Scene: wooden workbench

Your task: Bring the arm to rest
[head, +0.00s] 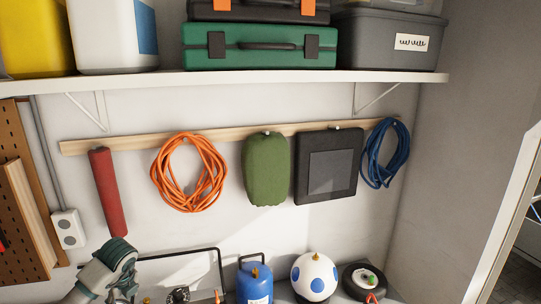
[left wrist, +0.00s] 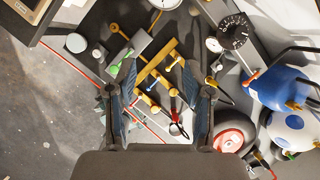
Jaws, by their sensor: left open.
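My left arm (head: 108,268) comes in at the lower left of the head view, in front of the wall and above the bench. Its fingers are not clear there. In the left wrist view my left gripper (left wrist: 158,92) is open, with its two dark fingers well apart. Nothing is held between them. A brass manifold (left wrist: 155,78) with small valves and red-handled pliers (left wrist: 178,115) lie below, seen through the gap. My right arm and gripper are not in view.
A blue tank (head: 255,283), a white tank with blue spots (head: 315,277) and a dark round reel-like object (head: 364,282) stand right of the arm. A black gauge (left wrist: 234,31) lies near them. An orange cable (head: 189,173) hangs on the wall below a shelf (head: 250,77).

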